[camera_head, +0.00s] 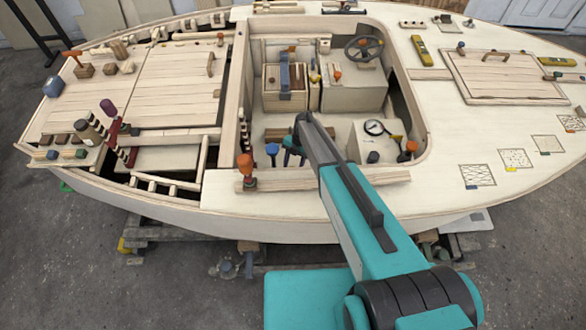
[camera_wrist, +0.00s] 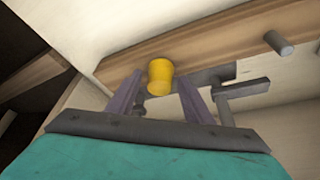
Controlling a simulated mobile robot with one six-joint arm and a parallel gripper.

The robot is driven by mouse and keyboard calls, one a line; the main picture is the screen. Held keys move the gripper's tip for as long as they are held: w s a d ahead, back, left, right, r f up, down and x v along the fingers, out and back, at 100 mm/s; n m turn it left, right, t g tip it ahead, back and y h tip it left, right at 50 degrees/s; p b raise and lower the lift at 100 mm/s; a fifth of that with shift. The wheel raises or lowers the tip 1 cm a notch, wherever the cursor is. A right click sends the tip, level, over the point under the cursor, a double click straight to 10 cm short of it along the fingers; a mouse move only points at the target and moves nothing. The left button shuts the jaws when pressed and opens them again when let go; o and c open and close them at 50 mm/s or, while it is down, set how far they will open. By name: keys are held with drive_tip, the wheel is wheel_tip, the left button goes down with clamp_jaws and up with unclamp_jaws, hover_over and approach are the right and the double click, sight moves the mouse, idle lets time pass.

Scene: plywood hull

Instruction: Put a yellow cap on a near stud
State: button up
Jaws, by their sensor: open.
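In the wrist view a yellow cap (camera_wrist: 160,74) stands at a pale wooden rail, between the two fingers of my gripper (camera_wrist: 160,86). The fingers are spread, one on each side of the cap, with a gap showing beside it. Whether a stud is under the cap is hidden. A bare grey stud (camera_wrist: 278,42) sticks out of the same rail, to the right. In the head view my arm reaches over the near side of the hull into the cockpit. The yellow cap cannot be made out there.
A grey bracket (camera_wrist: 245,88) lies close to the right finger in the wrist view. In the cockpit are a round gauge (camera_head: 374,127), a steering wheel (camera_head: 363,48) and a blue-topped peg (camera_head: 272,149). An orange-topped post (camera_head: 246,166) stands at the near left corner.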

drive_tip(key=shift+r, duration=0.15)
drive_tip(key=b+v, duration=0.5)
drive_tip(key=v, duration=0.7)
drive_tip(key=shift+s, duration=0.1)
idle(0.7)
